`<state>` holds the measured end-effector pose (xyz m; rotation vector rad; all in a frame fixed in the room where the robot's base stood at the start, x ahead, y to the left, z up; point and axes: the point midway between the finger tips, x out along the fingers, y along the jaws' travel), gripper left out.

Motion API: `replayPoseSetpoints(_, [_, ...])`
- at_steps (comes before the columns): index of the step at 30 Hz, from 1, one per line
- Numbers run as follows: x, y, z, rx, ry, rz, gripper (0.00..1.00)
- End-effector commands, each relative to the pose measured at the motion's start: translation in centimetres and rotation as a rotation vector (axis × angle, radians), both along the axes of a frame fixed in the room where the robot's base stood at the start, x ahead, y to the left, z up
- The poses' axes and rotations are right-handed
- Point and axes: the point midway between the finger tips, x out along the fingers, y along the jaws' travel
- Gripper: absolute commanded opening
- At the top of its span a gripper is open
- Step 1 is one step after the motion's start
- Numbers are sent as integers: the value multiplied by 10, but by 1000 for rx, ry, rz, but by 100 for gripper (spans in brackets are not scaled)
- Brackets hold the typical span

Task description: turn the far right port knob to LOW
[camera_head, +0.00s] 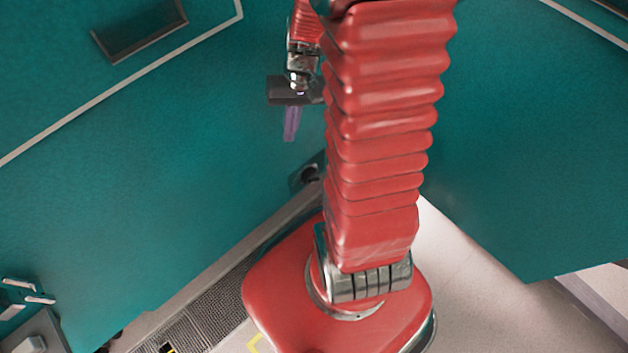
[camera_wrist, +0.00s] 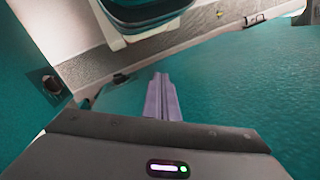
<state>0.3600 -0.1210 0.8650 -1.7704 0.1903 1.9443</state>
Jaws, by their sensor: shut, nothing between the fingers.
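My gripper (camera_head: 290,124) hangs at the top middle of the head view, in front of a teal panel. Its purple fingers are together and empty. In the wrist view the fingers (camera_wrist: 162,95) point forward along a teal surface and touch nothing that I can make out. A dark round fitting (camera_head: 306,173) sits low on the panel, below my gripper and partly behind my arm. A dark round fitting (camera_wrist: 51,84) also shows on the teal wall at the left of the wrist view. I cannot tell whether either is the port knob. No LOW marking is readable.
A teal panel (camera_head: 180,150) with a white line and a dark recessed handle (camera_head: 140,35) fills the left. Another teal panel (camera_head: 530,130) stands at the right. A dark grating (camera_head: 205,318) and pale floor lie below. A rounded teal-and-grey object (camera_wrist: 140,15) is at the wrist view's top.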

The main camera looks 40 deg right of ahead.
Motion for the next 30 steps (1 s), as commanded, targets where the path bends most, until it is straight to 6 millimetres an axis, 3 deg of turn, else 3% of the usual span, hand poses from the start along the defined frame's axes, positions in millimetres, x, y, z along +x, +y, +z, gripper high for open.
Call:
replayPoseSetpoints(9, [-13, 25, 58, -118, -64, 65, 0])
replayPoseSetpoints(30, [-45, 80, 165, -328, -347, 257, 0])
